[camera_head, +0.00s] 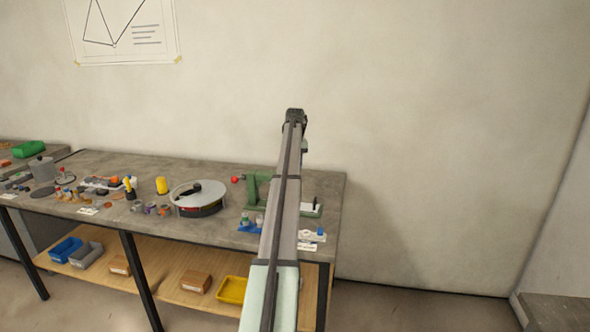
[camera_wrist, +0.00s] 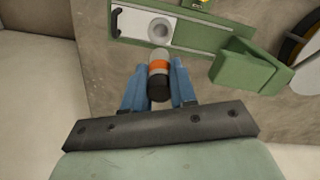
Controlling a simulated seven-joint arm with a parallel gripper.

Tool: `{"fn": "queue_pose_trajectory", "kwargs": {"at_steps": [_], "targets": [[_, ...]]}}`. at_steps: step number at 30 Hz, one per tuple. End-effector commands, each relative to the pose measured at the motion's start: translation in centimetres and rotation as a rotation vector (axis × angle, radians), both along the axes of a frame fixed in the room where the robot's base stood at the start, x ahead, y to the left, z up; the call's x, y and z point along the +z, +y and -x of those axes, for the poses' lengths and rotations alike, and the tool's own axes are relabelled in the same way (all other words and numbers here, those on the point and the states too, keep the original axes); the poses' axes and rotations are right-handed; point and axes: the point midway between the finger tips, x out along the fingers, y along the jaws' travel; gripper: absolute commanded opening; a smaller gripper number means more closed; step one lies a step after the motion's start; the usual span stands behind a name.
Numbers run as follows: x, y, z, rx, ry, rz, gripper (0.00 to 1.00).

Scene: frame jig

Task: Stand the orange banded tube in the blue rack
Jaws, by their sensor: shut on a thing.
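The orange banded tube (camera_wrist: 159,67) shows in the wrist view, with a grey body, an orange band and a black end towards me. My gripper (camera_wrist: 159,76) is shut on it, one blue finger on each side. The tube's far end lies close to a white block with a round opening on the green fixture; I cannot tell if they touch. In the head view a blue rack (camera_head: 246,227) with small pieces in it is at the bench's front, left of my arm. My arm hides part of that area, and my gripper and the tube do not show there.
The green fixture (camera_wrist: 250,68) stands near the tube, its base running across the top. In the head view a round lidded drum (camera_head: 199,194), a yellow cylinder (camera_head: 162,185) and several small parts are further left.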

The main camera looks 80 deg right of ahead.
Motion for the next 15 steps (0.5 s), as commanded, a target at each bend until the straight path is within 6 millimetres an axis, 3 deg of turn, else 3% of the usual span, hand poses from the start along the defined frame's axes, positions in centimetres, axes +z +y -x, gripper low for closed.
{"fn": "queue_pose_trajectory", "kwargs": {"at_steps": [15], "targets": [[0.25, 0.09, -0.59, 0.006, 0.0, 0.0, 0.0]]}}
